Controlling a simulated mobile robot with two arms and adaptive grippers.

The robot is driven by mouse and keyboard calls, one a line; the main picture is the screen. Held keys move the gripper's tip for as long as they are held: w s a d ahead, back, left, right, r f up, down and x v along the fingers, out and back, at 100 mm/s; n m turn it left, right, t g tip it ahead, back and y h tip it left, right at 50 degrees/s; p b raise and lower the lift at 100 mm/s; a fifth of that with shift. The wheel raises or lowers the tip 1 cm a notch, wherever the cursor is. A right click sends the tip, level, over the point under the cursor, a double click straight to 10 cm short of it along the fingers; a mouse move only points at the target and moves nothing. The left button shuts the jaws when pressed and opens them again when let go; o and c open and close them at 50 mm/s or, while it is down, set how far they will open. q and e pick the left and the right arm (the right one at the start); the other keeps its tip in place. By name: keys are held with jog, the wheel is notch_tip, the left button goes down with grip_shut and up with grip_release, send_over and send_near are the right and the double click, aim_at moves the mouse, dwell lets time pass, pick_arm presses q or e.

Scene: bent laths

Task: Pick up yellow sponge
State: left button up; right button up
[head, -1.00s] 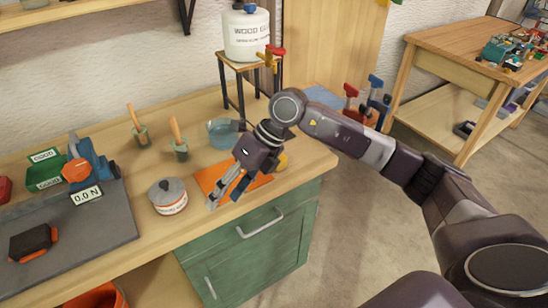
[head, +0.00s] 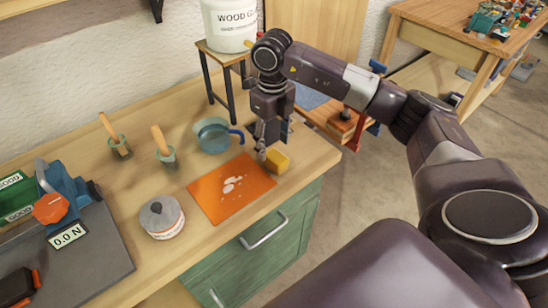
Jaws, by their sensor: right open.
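The yellow sponge (head: 278,162) is a small yellow block on the wooden counter, at the right edge of an orange mat (head: 215,199). My right gripper (head: 272,148) is open and points down just above and behind the sponge. One finger shows close to the sponge's left side; I cannot tell whether it touches. The other finger is partly hidden. My left gripper is not in view.
A blue jug (head: 211,136) stands just left of the gripper. A lidded white pot (head: 161,218) stands left of the mat, with white marks on the mat. A small stand (head: 211,76) carries a wood glue container (head: 229,25). The counter's front edge is close to the sponge.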

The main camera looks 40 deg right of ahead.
aim_at(271, 152)
jog(key=f, duration=0.1)
jog(key=f+p, duration=0.1)
jog(key=f, duration=0.1)
jog(key=shift+w+a+f, duration=0.2)
jog(key=shift+w+f, duration=0.05)
jog(key=shift+f, duration=0.15)
jog(key=shift+f+p, duration=0.3)
jog(key=shift+f, duration=0.35)
jog(key=c, duration=1)
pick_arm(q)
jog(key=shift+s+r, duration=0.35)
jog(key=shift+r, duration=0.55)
pick_arm(e)
jog(key=shift+c, duration=0.2)
jog(key=shift+r, duration=0.1)
